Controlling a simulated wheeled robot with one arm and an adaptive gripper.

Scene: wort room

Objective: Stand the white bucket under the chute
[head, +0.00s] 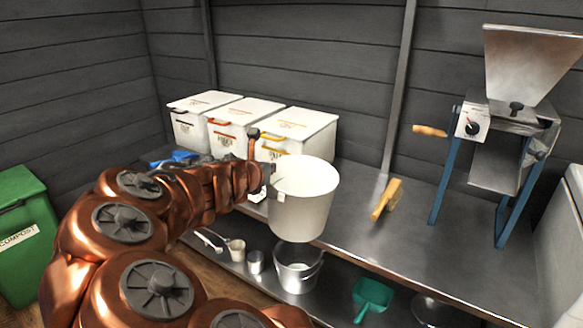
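The white bucket (302,205) is upright in the middle of the head view, in front of the steel bench, and seems to be off its surface. My gripper (272,188) is at the bucket's left side near the rim and appears shut on its wall; the fingertips are partly hidden. The chute (495,165) is a grey metal piece under the mill's body at the right. The mill has a steel hopper (530,62), a dial box and blue legs (447,178) on the bench. The bucket is well to the left of the chute.
A yellow-handled brush (386,199) lies on the bench (410,235) between bucket and mill. White lidded bins (300,137) stand at the back left. A metal pail (298,272) and green scoop (372,296) are on the lower shelf. A wooden crank handle (430,131) sticks out left.

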